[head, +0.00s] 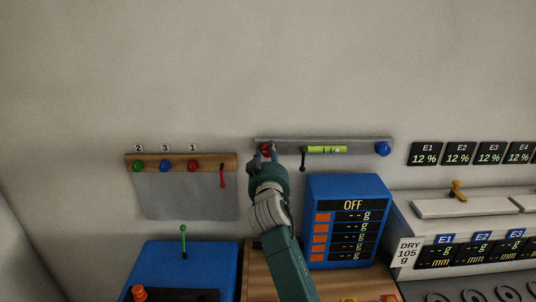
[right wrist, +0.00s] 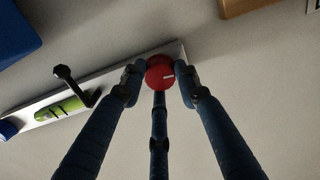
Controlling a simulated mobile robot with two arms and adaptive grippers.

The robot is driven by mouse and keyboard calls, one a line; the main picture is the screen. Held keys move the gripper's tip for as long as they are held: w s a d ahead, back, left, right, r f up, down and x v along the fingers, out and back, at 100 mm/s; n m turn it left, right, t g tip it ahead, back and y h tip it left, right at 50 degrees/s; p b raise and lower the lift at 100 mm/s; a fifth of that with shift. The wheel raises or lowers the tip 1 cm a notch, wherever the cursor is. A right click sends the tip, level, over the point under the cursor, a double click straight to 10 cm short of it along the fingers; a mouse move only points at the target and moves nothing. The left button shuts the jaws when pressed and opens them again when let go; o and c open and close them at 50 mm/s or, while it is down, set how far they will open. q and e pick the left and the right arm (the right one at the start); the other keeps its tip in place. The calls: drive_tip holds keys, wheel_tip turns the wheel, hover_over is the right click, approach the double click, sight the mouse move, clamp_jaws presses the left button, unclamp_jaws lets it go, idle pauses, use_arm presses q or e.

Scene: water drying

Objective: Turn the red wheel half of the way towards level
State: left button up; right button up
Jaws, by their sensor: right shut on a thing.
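In the head view the red wheel (head: 265,149) is at the rail's left end, partly covered by my right gripper (head: 263,158). My right gripper (right wrist: 160,80) is shut on the wheel, with fingers on both sides of it and another below. A green level vial (head: 327,149) sits on the grey rail (head: 358,139); the bubble is too small to read. My left gripper is not in view.
A blue knob (head: 383,149) is at the rail's right end, and a black lever (head: 303,160) hangs near its middle. A blue box (head: 347,188) reading OFF stands below. A wooden strip (head: 215,160) with coloured knobs and a grey cloth (head: 185,198) is at the left.

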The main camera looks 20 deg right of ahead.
drive_tip(key=shift+r+n+p, duration=0.15)
drive_tip(key=shift+r+n, duration=0.2)
drive_tip(key=shift+n, duration=0.45)
drive_tip(key=shift+r+n+p, duration=0.15)
drive_tip(key=shift+r+n, duration=0.2)
drive_tip(key=shift+n, duration=0.45)
drive_tip(key=o, duration=1.1)
drive_tip(key=shift+o, duration=0.3)
drive_tip(key=shift+w+f, duration=0.15)
drive_tip(key=shift+f, duration=0.25)
drive_tip(key=shift+s+a+f, duration=0.1)
drive_tip(key=shift+s+a, duration=0.1)
drive_tip(key=shift+s, duration=0.25)
drive_tip(key=v, duration=0.6)
drive_tip(key=shift+s, duration=0.3)
